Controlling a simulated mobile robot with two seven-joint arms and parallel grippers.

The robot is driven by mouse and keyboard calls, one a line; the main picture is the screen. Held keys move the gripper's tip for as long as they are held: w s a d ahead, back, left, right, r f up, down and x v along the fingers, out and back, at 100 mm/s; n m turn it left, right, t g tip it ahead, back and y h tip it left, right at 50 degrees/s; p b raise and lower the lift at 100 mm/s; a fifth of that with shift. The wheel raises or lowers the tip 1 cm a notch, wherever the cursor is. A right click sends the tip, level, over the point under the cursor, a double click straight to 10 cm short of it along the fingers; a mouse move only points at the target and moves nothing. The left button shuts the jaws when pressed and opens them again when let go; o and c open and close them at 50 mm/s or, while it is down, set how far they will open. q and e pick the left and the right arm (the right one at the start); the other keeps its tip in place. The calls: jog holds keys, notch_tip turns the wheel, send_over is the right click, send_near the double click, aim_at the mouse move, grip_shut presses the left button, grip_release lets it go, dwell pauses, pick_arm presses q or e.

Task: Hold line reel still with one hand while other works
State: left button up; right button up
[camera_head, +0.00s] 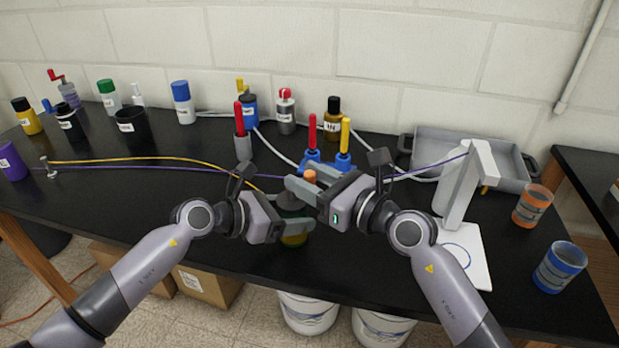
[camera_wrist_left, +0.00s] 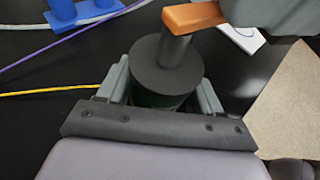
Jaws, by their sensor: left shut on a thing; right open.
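The line reel (camera_head: 293,238) has a green body partly hidden by my grippers. In the left wrist view its dark round top (camera_wrist_left: 166,68) carries a grey post and an orange crank handle (camera_wrist_left: 193,16). My left gripper (camera_head: 294,214) is shut around the reel's body, one finger on each side. My right gripper (camera_head: 303,188) is open just above, its fingers around the orange handle. In the left wrist view part of the right gripper shows beside the handle at the top right. A yellow line (camera_head: 190,160) runs leftward from near the reel.
A purple line (camera_head: 100,171) stretches across the table behind the grippers. A blue stand (camera_head: 325,163) with red and yellow handles is behind them. A grey tray (camera_head: 470,150), a white stand (camera_head: 462,185) and two cups are to the right. Several bottles line the back left.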

grip_shut()
jog(key=shift+n+g+y, duration=0.3)
jog(key=shift+w+d+f+n+g+y, duration=0.1)
jog(key=shift+w+n+g+y, duration=0.45)
jog(key=shift+n+g, duration=0.8)
jog(key=shift+w+d+n+g+y, duration=0.15)
jog(key=shift+n+g+y, duration=0.65)
jog(key=shift+g, duration=1)
jog(key=shift+w+a+f+n+g+y, duration=0.1)
jog(key=shift+w+n+g+y, duration=0.4)
jog(key=shift+n+g, duration=0.85)
jog(key=shift+r+g+y, duration=0.1)
jog(key=shift+g+y, duration=0.15)
jog(key=shift+g, duration=0.55)
